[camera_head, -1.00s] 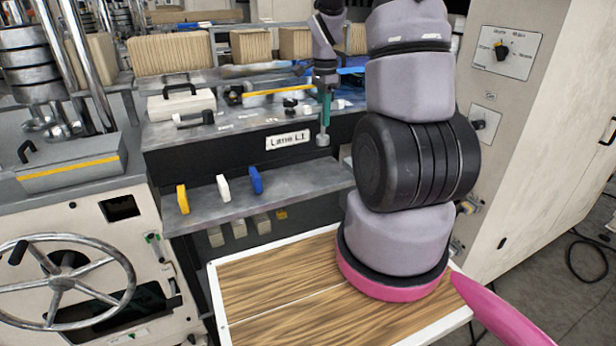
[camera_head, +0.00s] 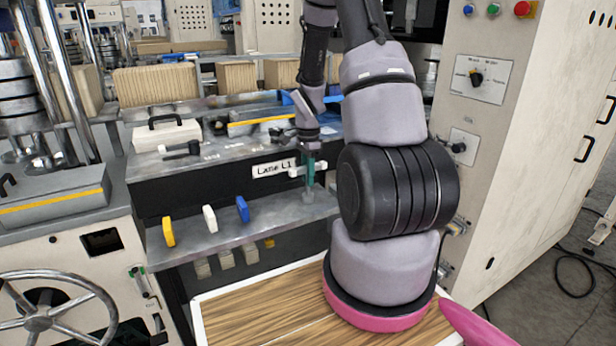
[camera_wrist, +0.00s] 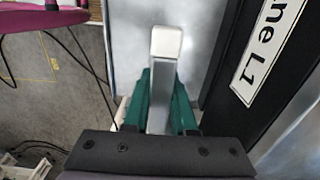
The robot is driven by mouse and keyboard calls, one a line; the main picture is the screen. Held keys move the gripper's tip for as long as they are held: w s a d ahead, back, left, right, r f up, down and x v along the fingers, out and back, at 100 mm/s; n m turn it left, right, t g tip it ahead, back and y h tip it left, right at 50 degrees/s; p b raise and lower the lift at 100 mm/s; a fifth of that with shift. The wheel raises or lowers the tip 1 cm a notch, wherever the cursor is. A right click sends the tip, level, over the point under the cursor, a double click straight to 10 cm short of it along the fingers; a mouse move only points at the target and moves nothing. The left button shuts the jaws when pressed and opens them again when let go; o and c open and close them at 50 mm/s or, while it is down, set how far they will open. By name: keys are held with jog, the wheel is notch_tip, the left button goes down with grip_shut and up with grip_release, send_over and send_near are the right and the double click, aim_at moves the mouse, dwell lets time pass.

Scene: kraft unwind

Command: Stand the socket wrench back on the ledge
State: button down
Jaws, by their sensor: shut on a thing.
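My gripper (camera_head: 309,182) has teal fingers and points down in the head view. It is shut on the socket wrench (camera_head: 307,197), a pale grey metal tool. The wrench's lower end shows below the fingers, over the right part of the grey metal ledge (camera_head: 268,222). I cannot tell whether it touches the ledge. In the wrist view the wrench (camera_wrist: 165,45) is a light bar between the two teal fingers (camera_wrist: 166,105).
Yellow (camera_head: 168,232), white (camera_head: 210,218) and blue (camera_head: 242,209) tabs stand along the ledge to the left. A dark face with a "Lane L1" label (camera_head: 273,169) rises behind it. A wooden board (camera_head: 265,310) with a white rim lies in front. A control cabinet (camera_head: 520,150) stands at right.

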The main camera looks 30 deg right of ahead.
jog(key=c, duration=0.7)
grip_release()
jog(key=shift+f, duration=0.1)
notch_tip(320, 180, up, 12)
jog(key=shift+r, duration=0.15)
jog(key=s+a+r+n+t, duration=0.2)
jog(key=s+a+r+n, duration=0.2)
jog(key=s+r, duration=0.2)
jog(key=s+a+r+n+t+y, duration=0.1)
jog(key=s+a+r+n+t, duration=0.1)
jog(key=s+a+r+n, duration=0.3)
jog(key=s+a+r+n+t+y, duration=0.1)
jog(key=s+a+r+n+t, duration=0.2)
jog(key=s+r, duration=0.5)
jog(key=shift+s+a+r+n, duration=0.1)
jog(key=shift+a+r+n, duration=0.15)
jog(key=shift+r, duration=0.45)
jog(key=shift+s+a+r+n, duration=0.2)
jog(key=shift+r+n, duration=0.1)
jog(key=shift+r, duration=0.45)
jog(key=shift+s+a+r+n, duration=0.1)
jog(key=shift+a+r+n, duration=0.15)
jog(key=shift+r, duration=0.45)
jog(key=shift+w, duration=0.1)
